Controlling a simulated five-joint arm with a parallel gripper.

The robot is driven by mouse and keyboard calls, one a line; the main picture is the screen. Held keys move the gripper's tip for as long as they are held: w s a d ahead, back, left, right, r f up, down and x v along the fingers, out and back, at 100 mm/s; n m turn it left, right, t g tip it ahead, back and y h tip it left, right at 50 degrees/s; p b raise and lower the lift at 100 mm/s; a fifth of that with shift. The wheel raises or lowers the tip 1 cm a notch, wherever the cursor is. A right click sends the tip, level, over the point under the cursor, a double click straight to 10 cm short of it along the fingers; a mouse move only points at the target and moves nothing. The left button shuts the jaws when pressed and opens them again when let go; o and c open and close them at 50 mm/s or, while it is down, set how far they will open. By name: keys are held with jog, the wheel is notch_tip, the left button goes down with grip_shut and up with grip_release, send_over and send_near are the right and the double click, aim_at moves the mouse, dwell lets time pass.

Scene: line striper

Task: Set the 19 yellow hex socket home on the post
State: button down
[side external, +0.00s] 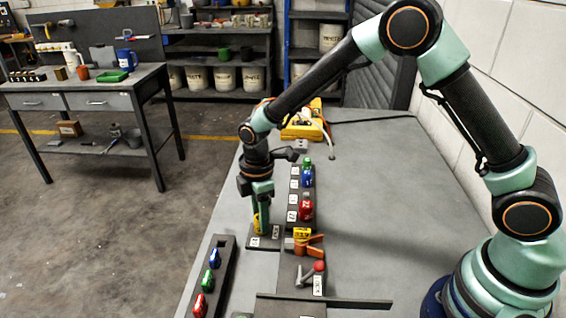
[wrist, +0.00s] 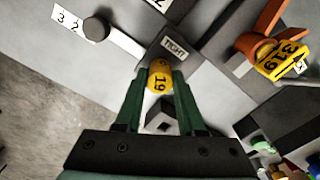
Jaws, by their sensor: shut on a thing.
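The yellow hex socket (wrist: 160,77), marked 19, is between the fingertips of my gripper (wrist: 159,82) in the wrist view. My gripper is shut on it. In the side view my gripper (side external: 262,212) points down, with the yellow socket (side external: 257,222) low over a dark plate (side external: 264,242) with white labels. A label reading TIGHT (wrist: 174,47) lies just beyond the socket in the wrist view. I cannot pick out the post for sure, nor tell whether the socket is around it. A small grey block with a dark square top (wrist: 163,120) shows between the fingers.
A rack (side external: 306,205) with red, blue and green sockets stands right of my gripper. Another rack (side external: 213,276) with green, blue and red sockets lies front left. An orange holder (side external: 308,249) with a yellow marked piece (side external: 302,233) is close right. The right side of the table is clear.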

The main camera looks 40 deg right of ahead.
jog(key=shift+r, duration=0.6)
jog(key=shift+r, duration=1.75)
jog(key=shift+d, duration=0.1)
jog(key=w+d+r, duration=0.1)
jog(key=d+r, duration=0.3)
jog(key=d, duration=1.1)
jog(key=shift+d+f, duration=0.15)
jog(key=shift+f, duration=2.6)
jog(key=shift+w+f, duration=0.1)
jog(key=shift+f, duration=1.6)
jog(key=shift+c, duration=0.6)
grip_release()
jog(key=shift+r, duration=0.1)
